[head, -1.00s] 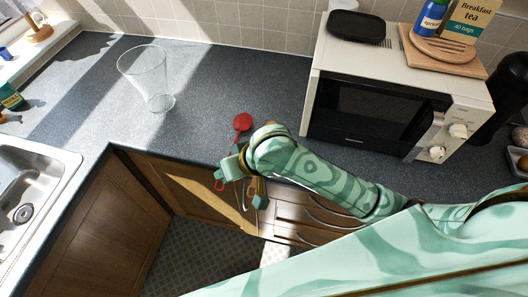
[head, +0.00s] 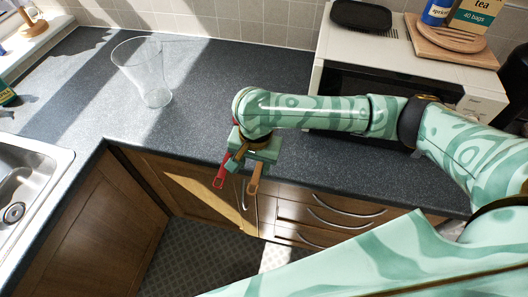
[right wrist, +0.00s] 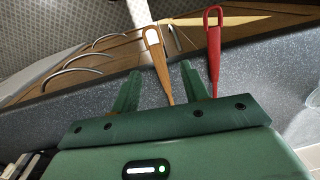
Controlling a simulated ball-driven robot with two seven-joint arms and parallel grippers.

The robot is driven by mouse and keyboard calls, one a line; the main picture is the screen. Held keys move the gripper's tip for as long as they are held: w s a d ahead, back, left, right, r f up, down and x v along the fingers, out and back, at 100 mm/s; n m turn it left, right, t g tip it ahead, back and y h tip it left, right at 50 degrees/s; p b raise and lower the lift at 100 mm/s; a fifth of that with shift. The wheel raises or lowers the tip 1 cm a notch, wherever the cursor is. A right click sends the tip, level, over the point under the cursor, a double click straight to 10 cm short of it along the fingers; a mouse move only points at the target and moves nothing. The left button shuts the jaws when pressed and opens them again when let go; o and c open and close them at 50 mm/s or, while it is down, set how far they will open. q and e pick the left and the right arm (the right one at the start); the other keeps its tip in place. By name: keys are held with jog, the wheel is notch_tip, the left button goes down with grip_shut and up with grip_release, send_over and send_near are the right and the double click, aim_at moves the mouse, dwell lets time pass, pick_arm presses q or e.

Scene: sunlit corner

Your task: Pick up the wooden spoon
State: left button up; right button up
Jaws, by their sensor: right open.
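The wooden spoon's tan handle, with a hole at its end, shows in the head view (head: 254,182), sticking out past the counter's front edge. Its other end is hidden under my right arm. In the right wrist view the handle (right wrist: 158,62) runs between the two fingers of my right gripper (right wrist: 160,85). The right gripper, also seen in the head view (head: 250,163), is open, with a gap between each finger and the handle. My left gripper is not in view.
A red utensil (head: 220,175) lies beside the spoon; in the right wrist view its handle (right wrist: 213,50) is just outside the right-hand finger. A clear glass vase (head: 150,75) stands left on the counter (head: 200,95). A microwave (head: 325,85) is behind my arm.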

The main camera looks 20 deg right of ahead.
aim_at(255, 179)
notch_tip(255, 179, down, 6)
jog(key=b, duration=0.3)
jog(key=shift+d+f, duration=0.1)
jog(key=shift+f, duration=0.15)
jog(key=shift+r, duration=0.1)
jog(key=shift+c, duration=0.4)
grip_shut()
